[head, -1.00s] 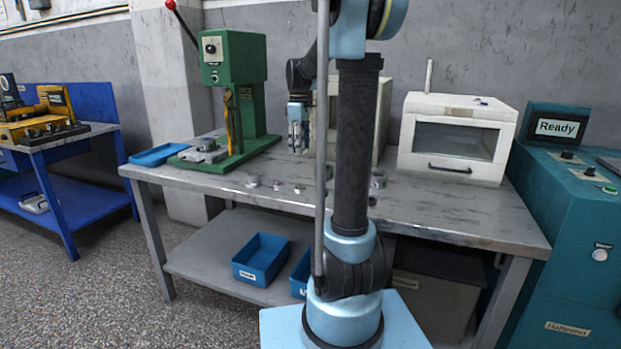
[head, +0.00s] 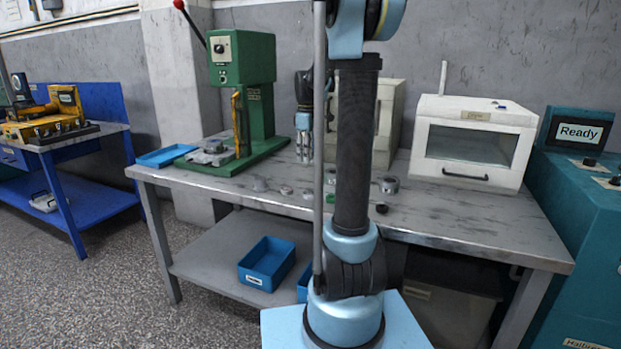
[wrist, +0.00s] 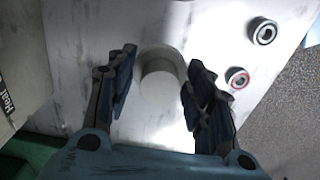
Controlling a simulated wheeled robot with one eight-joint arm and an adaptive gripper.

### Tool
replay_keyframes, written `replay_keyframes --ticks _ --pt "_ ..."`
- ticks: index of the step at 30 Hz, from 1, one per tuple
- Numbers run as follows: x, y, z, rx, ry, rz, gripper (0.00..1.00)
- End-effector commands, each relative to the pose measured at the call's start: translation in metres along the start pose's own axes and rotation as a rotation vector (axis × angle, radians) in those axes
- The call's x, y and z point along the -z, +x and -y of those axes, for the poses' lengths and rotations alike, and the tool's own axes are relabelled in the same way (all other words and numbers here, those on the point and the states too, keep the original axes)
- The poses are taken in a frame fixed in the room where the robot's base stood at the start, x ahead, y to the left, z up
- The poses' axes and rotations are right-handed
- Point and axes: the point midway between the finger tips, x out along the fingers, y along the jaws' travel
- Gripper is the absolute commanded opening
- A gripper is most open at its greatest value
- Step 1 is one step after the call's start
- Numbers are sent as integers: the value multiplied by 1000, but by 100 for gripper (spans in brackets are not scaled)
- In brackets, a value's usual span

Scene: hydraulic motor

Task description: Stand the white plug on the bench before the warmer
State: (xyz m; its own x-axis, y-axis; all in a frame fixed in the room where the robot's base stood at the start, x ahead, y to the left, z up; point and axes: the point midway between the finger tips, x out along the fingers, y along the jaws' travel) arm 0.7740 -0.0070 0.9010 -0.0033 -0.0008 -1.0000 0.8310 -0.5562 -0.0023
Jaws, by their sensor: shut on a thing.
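My gripper (head: 304,155) is over the back of the bench (head: 470,215), right of the green press. In the wrist view my gripper (wrist: 161,62) points down, its dark fingers on either side of the white plug (wrist: 159,80). It is shut on this pale round piece. The plug's lower part is hidden, so I cannot tell whether it touches the bench. A pale box (head: 387,110) stands behind my arm; a box edge with a label starting "Heat" (wrist: 6,102) shows at left in the wrist view. It looks like the warmer.
The green press (head: 243,60) stands at left beside a blue tray (head: 163,156). A white glass-fronted box (head: 475,145) stands at right. Metal rings (wrist: 262,31) and a red-lined ring (wrist: 238,78) lie right of my gripper. A dark small part (head: 381,209) lies near the front edge.

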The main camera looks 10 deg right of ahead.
Motion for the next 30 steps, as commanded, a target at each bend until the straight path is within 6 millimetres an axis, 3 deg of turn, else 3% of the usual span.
replay_keyframes --ticks 16,29,30 --pt "0 61 0 0 -1 0 23" --pt "0 68 0 0 -1 0 23" --pt "0 68 0 0 -1 0 52"
